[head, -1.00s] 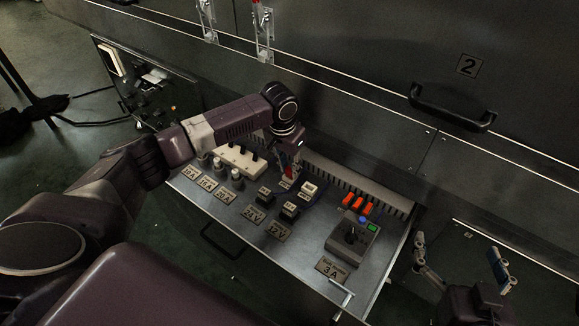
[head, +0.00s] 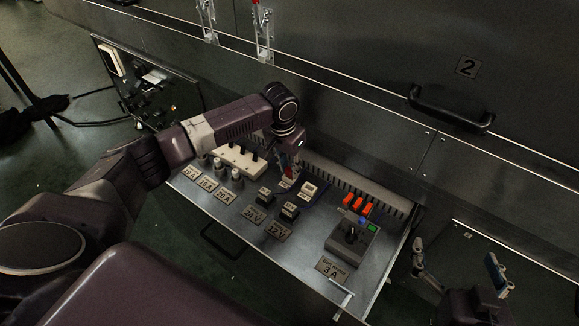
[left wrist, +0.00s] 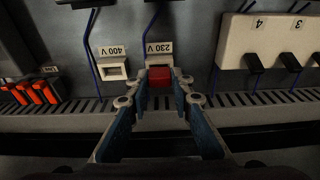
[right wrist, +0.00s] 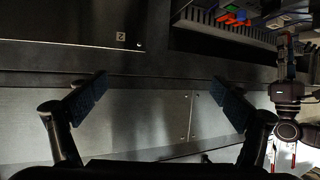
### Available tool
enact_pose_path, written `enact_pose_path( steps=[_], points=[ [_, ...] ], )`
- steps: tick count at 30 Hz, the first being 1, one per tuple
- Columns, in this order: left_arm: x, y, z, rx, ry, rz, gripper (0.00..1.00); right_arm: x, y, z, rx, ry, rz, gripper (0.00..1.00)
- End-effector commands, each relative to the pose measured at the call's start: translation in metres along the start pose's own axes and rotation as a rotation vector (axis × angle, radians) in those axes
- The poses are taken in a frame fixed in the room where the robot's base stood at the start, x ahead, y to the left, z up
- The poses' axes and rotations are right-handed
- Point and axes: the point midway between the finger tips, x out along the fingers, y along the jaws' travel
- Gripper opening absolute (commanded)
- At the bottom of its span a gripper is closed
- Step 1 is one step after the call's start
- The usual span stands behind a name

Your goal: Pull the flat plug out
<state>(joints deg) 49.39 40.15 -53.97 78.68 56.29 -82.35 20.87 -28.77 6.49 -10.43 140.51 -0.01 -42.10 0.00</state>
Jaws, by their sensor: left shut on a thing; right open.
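A red plug (left wrist: 160,77) sits between my left fingertips in the left wrist view, at the white socket (left wrist: 158,60) labelled 230 V. Its red body also shows in the head view (head: 288,171), under the end of my left arm. My left gripper (left wrist: 160,80) is shut on the red plug. The plug covers the socket opening, and I cannot tell how deep it sits. My right gripper (head: 458,268) is open and empty at the lower right, away from the drawer; its spread fingers show in the right wrist view (right wrist: 160,95).
An empty white 400 V socket (left wrist: 112,70) stands beside the 230 V one. A white block (head: 240,158) with black switches, orange parts (head: 357,205) and a grey box (head: 350,242) share the open drawer (head: 300,262). A slotted duct (left wrist: 100,107) runs along the sockets.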

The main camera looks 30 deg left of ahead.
Motion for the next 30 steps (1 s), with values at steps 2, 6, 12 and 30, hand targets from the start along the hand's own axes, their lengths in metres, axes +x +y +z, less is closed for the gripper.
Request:
enact_pose_path(
  steps=[2, 6, 12, 30],
  points=[
    [0.001, 0.0, 0.001, 0.0, -0.002, 0.0, 0.0, 0.0, 0.0, 0.001, 0.0, -0.003, 0.0, 0.94],
    [0.001, 0.0, 0.001, 0.0, -0.002, 0.0, 0.0, -0.001, 0.0, 0.002, 0.0, -0.008, 0.001, 0.94],
    [0.0, 0.0, 0.001, 0.0, -0.002, 0.0, 0.0, -0.001, 0.001, 0.005, 0.0, -0.021, 0.002, 0.94],
    [0.0, 0.0, 0.001, 0.0, -0.002, 0.0, 0.0, -0.002, 0.002, 0.012, 0.0, -0.051, 0.004, 0.94]
  ],
)
